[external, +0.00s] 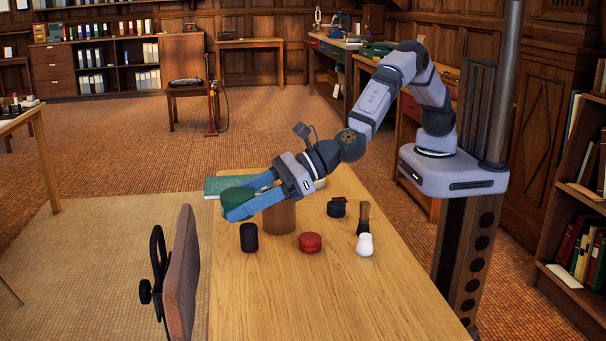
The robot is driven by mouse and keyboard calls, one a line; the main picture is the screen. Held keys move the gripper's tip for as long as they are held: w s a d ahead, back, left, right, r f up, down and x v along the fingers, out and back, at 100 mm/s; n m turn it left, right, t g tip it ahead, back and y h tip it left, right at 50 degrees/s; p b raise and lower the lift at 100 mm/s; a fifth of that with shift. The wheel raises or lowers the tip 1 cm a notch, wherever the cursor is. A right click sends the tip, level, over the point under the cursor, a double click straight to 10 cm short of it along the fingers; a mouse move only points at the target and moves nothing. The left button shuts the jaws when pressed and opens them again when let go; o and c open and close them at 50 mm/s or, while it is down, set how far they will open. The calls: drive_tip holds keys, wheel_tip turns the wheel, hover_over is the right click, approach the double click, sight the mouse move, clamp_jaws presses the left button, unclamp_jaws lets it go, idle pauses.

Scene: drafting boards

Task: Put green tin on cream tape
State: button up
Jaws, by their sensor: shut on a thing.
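My gripper (240,203) has blue fingers and is shut on the green tin (236,199), a dark green round thing. It holds the tin over the far left part of the wooden table, left of a brown cylinder (281,218). The fingers cover part of the tin. I cannot make out the cream tape for certain. A small pale patch (320,183) shows just behind my gripper, but most of it is hidden.
A black cylinder (249,238), a red round tin (310,242), a white pot (365,245), a dark brown-topped thing (363,217) and a black item (337,208) stand nearby. A green flat thing (213,185) lies behind. The table's front (320,300) is clear.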

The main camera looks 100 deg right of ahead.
drive_tip(key=w+d+r+m+h+p, duration=0.1)
drive_tip(key=d+m+h+p, duration=0.1)
drive_tip(key=d, duration=0.6)
drive_tip(key=w+d+r+m+h+p, duration=0.1)
drive_tip(key=d+r+p, duration=0.1)
drive_tip(key=d, duration=0.6)
drive_tip(key=s+d+f+m+g+h+p, duration=0.1)
drive_tip(key=s+d+f+m+h, duration=0.2)
drive_tip(key=d, duration=0.4)
drive_tip(key=s+d+f+m+g+h, duration=0.1)
drive_tip(key=s+d+m+h, duration=0.1)
drive_tip(key=s+d+h, duration=0.3)
drive_tip(key=s+d+m+g+h, duration=0.4)
drive_tip(key=s+d+m+g, duration=0.45)
drive_tip(key=s+d, duration=0.75)
drive_tip(key=shift+t, duration=0.35)
drive_tip(key=shift+s+a+f+b, duration=0.1)
drive_tip(key=shift+f, duration=1.55)
drive_tip(key=shift+s+a+f+b, duration=0.1)
drive_tip(key=shift+a+f, duration=0.05)
drive_tip(key=shift+f, duration=1.55)
drive_tip(key=shift+s+a+f+b, duration=0.1)
drive_tip(key=shift+f, duration=1.55)
